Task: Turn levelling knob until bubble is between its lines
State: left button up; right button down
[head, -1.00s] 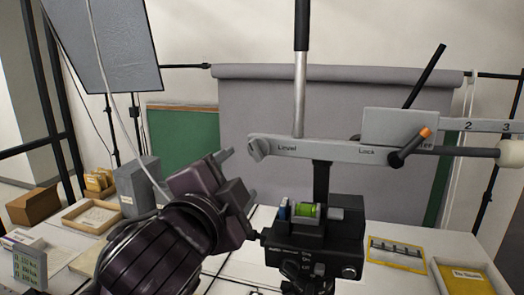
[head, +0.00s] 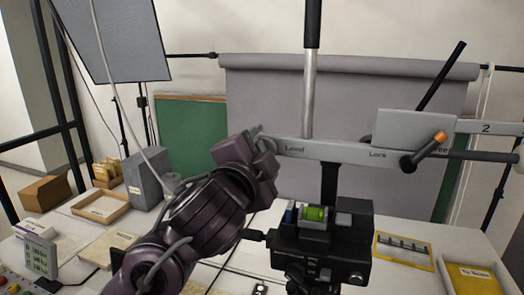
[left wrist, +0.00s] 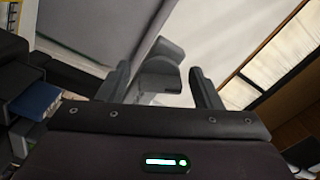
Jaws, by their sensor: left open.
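The levelling knob sits at the left end of the grey bar marked "Level" (head: 335,152). In the head view my left gripper (head: 262,138) is at that end and mostly hides the knob. In the left wrist view the grey knob (left wrist: 160,73) shows between the two fingers of my left gripper (left wrist: 160,88), with gaps on both sides; the jaws are open. The green bubble vial (head: 316,213) lies on top of the black head block (head: 330,241). The bubble's place against its lines is too small to tell. My right gripper is not in view.
A lock lever with an orange tip (head: 425,150) is on the bar's right. A yellow-framed tray (head: 403,249) and a yellow box (head: 468,283) are at right. A wooden tray (head: 101,207) and grey box (head: 146,179) stand at left.

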pick_arm(q)
jog(key=shift+s, duration=0.15)
jog(key=c, duration=1)
jog(key=m, duration=0.4)
jog(key=shift+r, duration=0.1)
jog(key=o, duration=1)
